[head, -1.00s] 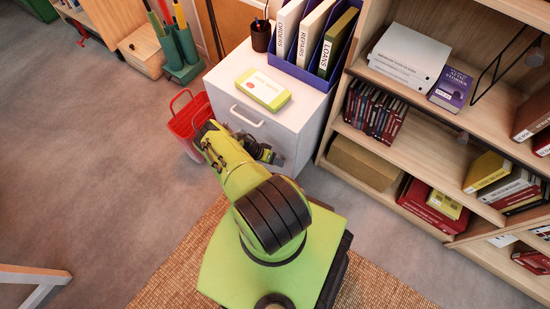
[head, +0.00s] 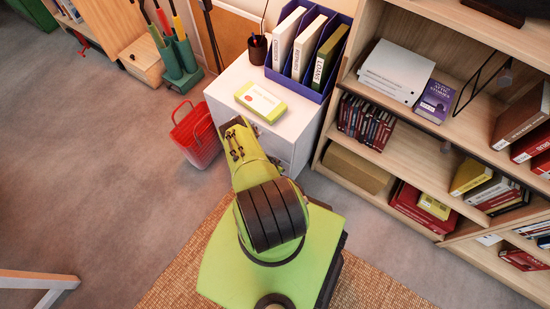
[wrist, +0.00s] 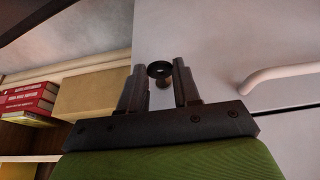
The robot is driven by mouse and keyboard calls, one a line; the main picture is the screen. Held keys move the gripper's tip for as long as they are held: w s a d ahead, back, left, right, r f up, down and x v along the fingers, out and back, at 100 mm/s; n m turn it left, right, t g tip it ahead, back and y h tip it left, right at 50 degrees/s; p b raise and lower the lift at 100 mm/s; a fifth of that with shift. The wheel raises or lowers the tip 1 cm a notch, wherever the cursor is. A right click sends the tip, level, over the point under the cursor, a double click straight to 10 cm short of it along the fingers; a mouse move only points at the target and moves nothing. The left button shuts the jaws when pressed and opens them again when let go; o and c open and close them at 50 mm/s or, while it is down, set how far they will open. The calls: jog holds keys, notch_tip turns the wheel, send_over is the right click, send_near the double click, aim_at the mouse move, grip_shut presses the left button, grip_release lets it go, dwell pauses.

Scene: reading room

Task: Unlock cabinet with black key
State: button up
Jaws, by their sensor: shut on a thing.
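The white cabinet (head: 292,130) stands ahead of me, and its front fills much of the wrist view (wrist: 220,45). A pale handle (wrist: 285,75) is at the right there, above a drawer seam. My gripper (wrist: 159,66) faces the cabinet front, its two dark fingers on either side of a small dark round piece, which I take to be the black key (wrist: 159,69). A brownish round part shows just below it. The key's shaft is hidden, and I cannot tell whether it sits in a lock.
A yellow-green box (head: 260,102), a pen cup (head: 257,47) and a purple file holder (head: 315,85) stand on the cabinet. A red basket (head: 196,137) stands to its left, a wooden bookshelf (head: 425,130) to its right.

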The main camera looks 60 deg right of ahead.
dwell(0.4)
jog(key=o, duration=1.1)
jog(key=shift+c, duration=0.2)
jog(key=p+v, duration=0.6)
jog(key=v, duration=0.9)
jog(key=shift+a+r+p, duration=0.2)
jog(key=shift+r+p, duration=0.1)
jog(key=shift+p, duration=0.05)
